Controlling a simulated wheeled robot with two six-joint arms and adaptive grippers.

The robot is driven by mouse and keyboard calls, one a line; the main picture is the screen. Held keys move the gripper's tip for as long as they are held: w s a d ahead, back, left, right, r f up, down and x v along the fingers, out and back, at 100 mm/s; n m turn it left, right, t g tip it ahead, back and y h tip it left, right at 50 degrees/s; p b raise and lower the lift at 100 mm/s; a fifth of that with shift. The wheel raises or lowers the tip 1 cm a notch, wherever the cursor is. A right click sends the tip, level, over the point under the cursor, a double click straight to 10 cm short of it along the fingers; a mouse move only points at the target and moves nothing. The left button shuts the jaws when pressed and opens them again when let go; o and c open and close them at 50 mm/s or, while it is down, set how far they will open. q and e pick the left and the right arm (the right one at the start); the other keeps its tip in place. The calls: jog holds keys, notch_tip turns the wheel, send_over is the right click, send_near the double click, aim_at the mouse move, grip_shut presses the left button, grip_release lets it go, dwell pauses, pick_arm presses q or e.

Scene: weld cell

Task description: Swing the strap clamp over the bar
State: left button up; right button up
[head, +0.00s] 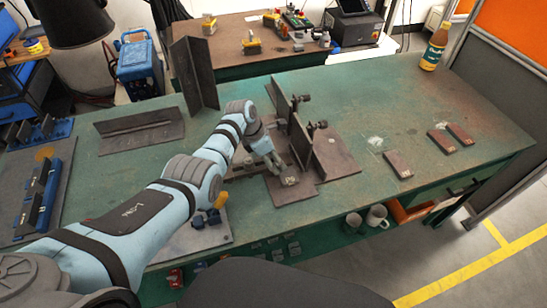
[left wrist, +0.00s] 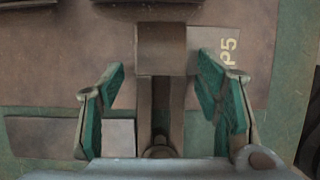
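In the left wrist view, the strap clamp (left wrist: 161,48) appears as a brown block on a narrow arm running down to a round pivot. My left gripper (left wrist: 160,82) is open, its green-padded fingers on either side of the strap with visible gaps. In the head view, my left gripper (head: 278,166) reaches down to the near side of the steel fixture, hiding much of the clamp. Upright dark plates (head: 299,140) with clamp knobs stand just behind it. I cannot tell which piece is the bar. My right gripper is not in view.
The fixture's base plate (head: 335,158) lies on the green table (head: 400,110). A tall angle piece (head: 194,75) stands behind my left arm. Small brown blocks (head: 398,164) and a bottle (head: 434,47) are to the right. The table between them is mostly clear.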

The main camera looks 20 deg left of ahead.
pick_arm(q)
jog(key=shift+r, duration=0.1)
jog(key=shift+r, duration=0.25)
jog(key=v, duration=1.1)
jog(key=shift+a, duration=0.2)
jog(key=shift+s+r, duration=0.1)
